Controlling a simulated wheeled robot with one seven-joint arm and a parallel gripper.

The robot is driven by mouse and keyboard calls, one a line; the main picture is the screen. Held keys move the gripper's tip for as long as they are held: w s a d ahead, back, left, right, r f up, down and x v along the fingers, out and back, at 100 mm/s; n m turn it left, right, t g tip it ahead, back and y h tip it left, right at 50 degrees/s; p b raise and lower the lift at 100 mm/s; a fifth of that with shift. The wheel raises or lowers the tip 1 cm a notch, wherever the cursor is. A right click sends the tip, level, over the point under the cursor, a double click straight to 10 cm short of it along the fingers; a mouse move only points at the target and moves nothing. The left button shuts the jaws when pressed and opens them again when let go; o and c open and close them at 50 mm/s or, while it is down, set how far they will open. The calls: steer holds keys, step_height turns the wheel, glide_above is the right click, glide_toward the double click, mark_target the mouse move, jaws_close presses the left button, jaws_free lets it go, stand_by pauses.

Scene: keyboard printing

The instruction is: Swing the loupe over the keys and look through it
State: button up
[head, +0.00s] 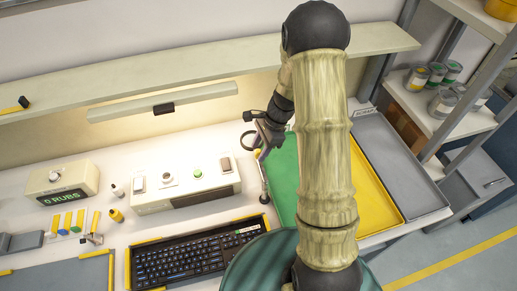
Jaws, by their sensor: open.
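The keyboard (185,262), with dark keys in a yellow-edged frame, lies on the white bench at the lower centre. A small dark ring, which looks like the loupe (249,141), shows beyond the keyboard's right end, beside a thin upright post (263,181). The ring is not over the keys. My gripper (262,149) is open, right beside the ring and the top of the post. Whether its fingers surround or touch the loupe is too small to tell. My arm crosses the right half of the view and hides part of the bench.
A white control box (185,205) stands behind the keyboard. A display box reading "0 RUBS" (62,180) and several small coloured pieces are at left. Green (284,178), yellow (385,208) and grey (400,165) trays lie at right. A shelf (190,70) overhangs the bench.

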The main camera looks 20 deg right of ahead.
steer(key=shift+a+f, duration=0.25)
steer(key=shift+f, duration=0.45)
jaws_close()
steer(key=shift+w, duration=0.1)
